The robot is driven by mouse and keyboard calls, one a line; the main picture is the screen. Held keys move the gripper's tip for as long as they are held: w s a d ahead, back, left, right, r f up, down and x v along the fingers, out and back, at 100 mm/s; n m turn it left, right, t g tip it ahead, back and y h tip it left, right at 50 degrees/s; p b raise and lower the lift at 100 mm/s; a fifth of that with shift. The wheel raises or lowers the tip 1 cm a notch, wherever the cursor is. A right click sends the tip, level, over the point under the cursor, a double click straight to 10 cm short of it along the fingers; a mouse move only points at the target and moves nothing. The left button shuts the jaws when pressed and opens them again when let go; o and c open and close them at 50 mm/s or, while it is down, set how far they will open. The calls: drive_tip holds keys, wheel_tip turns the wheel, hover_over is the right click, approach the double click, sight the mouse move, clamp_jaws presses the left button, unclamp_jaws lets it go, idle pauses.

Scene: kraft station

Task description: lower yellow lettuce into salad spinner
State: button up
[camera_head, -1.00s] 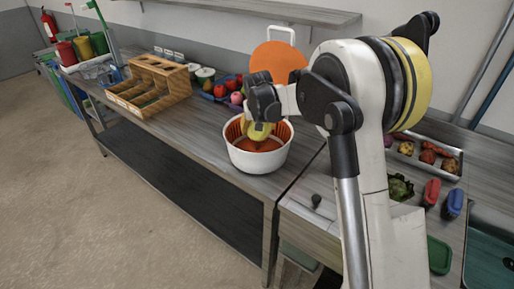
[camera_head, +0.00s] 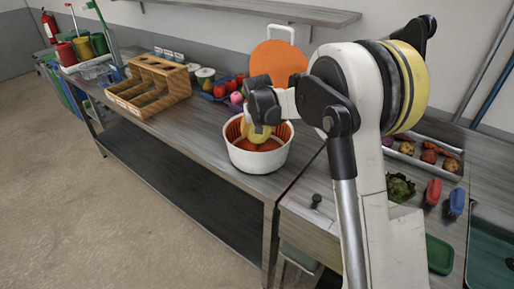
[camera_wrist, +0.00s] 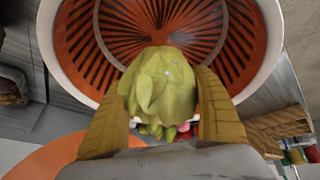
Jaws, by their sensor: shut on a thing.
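The salad spinner (camera_head: 258,157) is a white bowl with an orange slotted basket, standing on the counter near its front edge. The yellow lettuce (camera_wrist: 163,88) is a yellow-green leafy head; in the head view only a bit of it shows (camera_head: 258,134). My gripper (camera_wrist: 164,105) is shut on the lettuce, with one finger at each side of it. In the head view my gripper (camera_head: 261,122) points down at the spinner's mouth, and the lettuce appears at about rim height. In the wrist view the basket (camera_wrist: 160,30) lies beyond the lettuce. The lettuce's underside is hidden.
The orange lid (camera_head: 278,62) leans upright behind the spinner. A wooden compartment box (camera_head: 150,86) and several red items stand to the left. A green leafy head (camera_head: 399,187) and a tray of vegetables (camera_head: 425,152) are to the right.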

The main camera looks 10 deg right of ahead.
drive_tip(key=shift+f+b, duration=1.25)
drive_tip(key=shift+f, duration=0.7)
idle(0.7)
idle(0.4)
drive_tip(key=o, duration=1.3)
drive_tip(key=shift+r, duration=0.1)
drive_tip(key=v, duration=1.2)
drive_tip(key=s+r, duration=0.5)
drive_tip(key=s, duration=0.6)
drive_tip(key=s+f, duration=0.1)
drive_tip(key=s, duration=0.7)
drive_tip(key=s+f+t+y, duration=0.1)
drive_tip(key=s+f, duration=0.1)
drive_tip(key=s, duration=0.6)
drive_tip(key=s+f+t, duration=0.1)
drive_tip(key=s+f, duration=0.1)
drive_tip(key=s, duration=0.6)
drive_tip(key=shift+d, duration=0.4)
